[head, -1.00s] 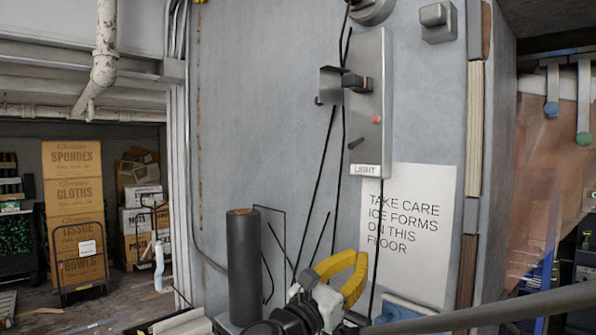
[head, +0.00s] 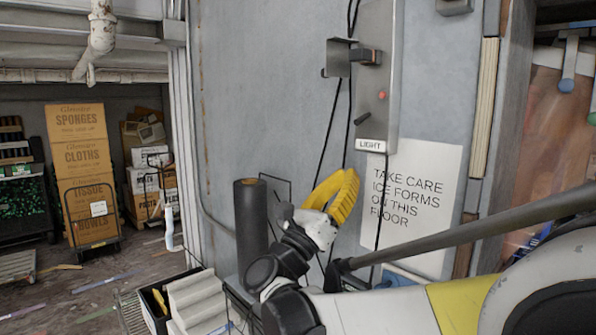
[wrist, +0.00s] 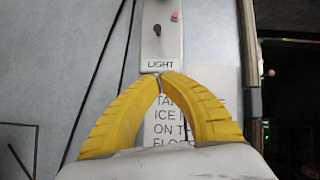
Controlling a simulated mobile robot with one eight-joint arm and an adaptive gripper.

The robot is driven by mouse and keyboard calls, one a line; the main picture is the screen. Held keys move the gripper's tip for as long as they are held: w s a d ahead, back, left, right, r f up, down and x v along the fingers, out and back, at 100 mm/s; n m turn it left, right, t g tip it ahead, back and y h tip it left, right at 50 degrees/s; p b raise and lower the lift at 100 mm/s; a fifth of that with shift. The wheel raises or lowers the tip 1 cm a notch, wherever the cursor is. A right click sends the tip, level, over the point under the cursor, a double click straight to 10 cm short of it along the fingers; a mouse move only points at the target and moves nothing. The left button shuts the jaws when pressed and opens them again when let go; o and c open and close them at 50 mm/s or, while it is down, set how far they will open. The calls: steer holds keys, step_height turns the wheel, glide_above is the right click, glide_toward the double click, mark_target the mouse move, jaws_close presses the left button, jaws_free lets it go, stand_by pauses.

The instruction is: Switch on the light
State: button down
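A grey metal switch panel (head: 377,80) is mounted on the wall, with a white LIGHT label (head: 371,146) at its lower end. Just above the label a small dark toggle lever (head: 362,118) sticks out, its tip angled down in the head view. The lever (wrist: 157,31) also shows in the wrist view, above my fingertips. A red round button or lamp (head: 382,95) sits above the lever. My gripper (head: 351,177) has yellow fingers and is below and left of the label in the head view. In the wrist view its fingertips (wrist: 161,75) meet, with nothing visible between them.
A larger dark handle (head: 365,56) with a metal bracket (head: 339,57) is higher on the panel. Black cables (head: 330,140) hang down the wall. A paper sign (head: 415,195) is below right. A dark roll (head: 250,215) stands left of my gripper, beside a crate (head: 195,300).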

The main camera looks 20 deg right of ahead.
mark_target(370, 144)
steer(key=p+x, duration=0.1)
steer(key=x, duration=0.5)
steer(key=shift+r+p, duration=0.2)
steer(key=shift+p, duration=0.15)
steer(key=r, duration=0.1)
steer(key=r+p, duration=0.1)
steer(key=r, duration=0.1)
steer(key=shift+w+a, duration=0.25)
steer(key=shift+a+r+p, duration=0.35)
steer(key=shift+r, duration=0.05)
steer(key=shift+d, duration=0.1)
steer(key=shift+s+a+r+g+y+p, duration=0.15)
steer(key=shift+a+r+g+y+p, duration=0.35)
steer(key=shift+y+p, duration=0.65)
steer(key=shift+a+r, duration=0.1)
steer(key=shift+r, duration=0.1)
steer(key=shift+s+a+r, duration=0.2)
steer(key=shift+a+r, duration=0.2)
steer(key=shift+r, duration=0.75)
